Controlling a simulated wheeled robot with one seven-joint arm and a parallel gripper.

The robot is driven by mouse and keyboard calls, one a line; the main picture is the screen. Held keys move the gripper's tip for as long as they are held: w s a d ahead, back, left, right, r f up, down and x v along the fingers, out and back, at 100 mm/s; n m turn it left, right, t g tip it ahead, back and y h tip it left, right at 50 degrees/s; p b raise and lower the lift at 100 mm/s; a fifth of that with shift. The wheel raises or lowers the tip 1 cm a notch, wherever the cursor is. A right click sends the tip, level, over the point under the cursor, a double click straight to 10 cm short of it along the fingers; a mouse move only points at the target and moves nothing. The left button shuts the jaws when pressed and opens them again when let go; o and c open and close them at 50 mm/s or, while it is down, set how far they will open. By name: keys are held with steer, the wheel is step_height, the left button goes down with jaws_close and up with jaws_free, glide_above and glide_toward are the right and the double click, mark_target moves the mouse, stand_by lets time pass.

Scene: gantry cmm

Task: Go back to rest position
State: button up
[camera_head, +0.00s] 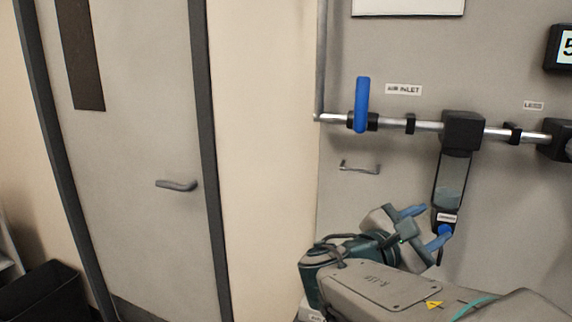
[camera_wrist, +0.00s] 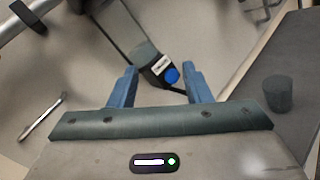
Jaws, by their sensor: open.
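My gripper (camera_head: 428,226) is at the lower right of the head view, in front of the grey wall panel. The blue valve handle (camera_head: 362,103) on the pipe stands upright, away from the gripper.
A metal pipe (camera_head: 428,126) with black fittings runs across the panel. A small handle (camera_head: 360,168) sticks out below it. A grey door (camera_head: 140,130) and a dark bin (camera_head: 45,292) are at left. A dark cylinder (camera_wrist: 278,93) stands on a dark surface at right in the wrist view.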

steer(key=s+d+f+m+g+y+p, duration=0.1)
steer(key=s+f+m+g+y+p, duration=0.2)
steer(key=s+f+m+g+y, duration=0.55)
steer(key=s+a+f+m+t+y+p, duration=0.2)
steer(key=a+f+m+y+p, duration=0.1)
steer(key=a+f+m+y, duration=0.2)
steer(key=a+m+y, duration=0.2)
steer(key=a+m, duration=0.2)
steer(key=m, duration=0.1)
steer(key=shift+s+a+f, duration=0.15)
steer(key=shift+s+a, duration=0.05)
steer(key=shift+a, duration=0.1)
steer(key=shift+y, duration=0.25)
steer(key=shift+c, duration=0.8)
steer(key=shift+s, duration=0.1)
